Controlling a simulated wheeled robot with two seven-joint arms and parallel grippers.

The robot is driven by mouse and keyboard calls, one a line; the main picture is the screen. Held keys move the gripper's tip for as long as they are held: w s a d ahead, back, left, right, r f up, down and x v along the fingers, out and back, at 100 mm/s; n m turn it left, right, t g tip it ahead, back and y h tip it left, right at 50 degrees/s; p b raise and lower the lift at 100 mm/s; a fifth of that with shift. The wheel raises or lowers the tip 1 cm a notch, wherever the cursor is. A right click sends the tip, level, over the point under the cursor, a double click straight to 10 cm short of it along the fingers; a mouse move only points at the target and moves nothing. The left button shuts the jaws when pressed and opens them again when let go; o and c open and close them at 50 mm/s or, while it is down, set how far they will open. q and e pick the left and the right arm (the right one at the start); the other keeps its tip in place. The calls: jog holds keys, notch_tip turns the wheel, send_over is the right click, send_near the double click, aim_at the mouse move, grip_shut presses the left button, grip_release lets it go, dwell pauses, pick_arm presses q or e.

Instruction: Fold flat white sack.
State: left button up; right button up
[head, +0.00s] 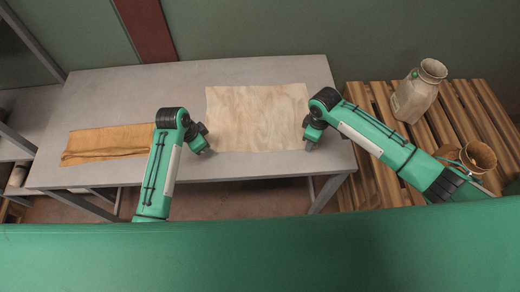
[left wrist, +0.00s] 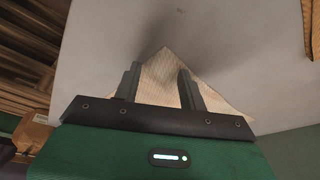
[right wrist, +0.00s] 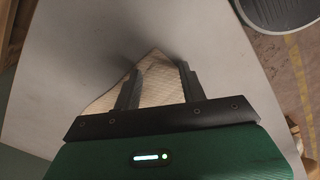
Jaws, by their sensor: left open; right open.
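The white sack (head: 258,115) lies flat and spread out on the grey table, a pale cream rectangle with faint mottling. My left gripper (head: 206,150) is at its near left corner, and my right gripper (head: 309,147) is at its near right corner. In the left wrist view a pointed corner of the sack (left wrist: 160,78) shows between and behind the open fingers (left wrist: 157,82). In the right wrist view another corner of the sack (right wrist: 153,85) shows between the open fingers (right wrist: 160,78). Both grippers are open; I cannot tell whether the fingers touch the cloth.
A folded brown sack (head: 108,143) lies on the left part of the grey table (head: 180,85). A wooden slatted pallet (head: 375,105) at the right bears an upright pale sack (head: 416,95) and a brown open container (head: 479,156). Bare table lies between the two flat sacks.

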pick_arm(q)
jog(key=shift+f, duration=0.25)
pick_arm(e)
jog(key=shift+f, duration=0.2)
pick_arm(q)
jog(key=shift+f, duration=0.15)
pick_arm(e)
jog(key=shift+f, duration=0.15)
pick_arm(q)
jog(key=shift+c, duration=0.5)
pick_arm(e)
jog(key=shift+c, duration=0.5)
pick_arm(q)
grip_shut()
pick_arm(e)
grip_shut()
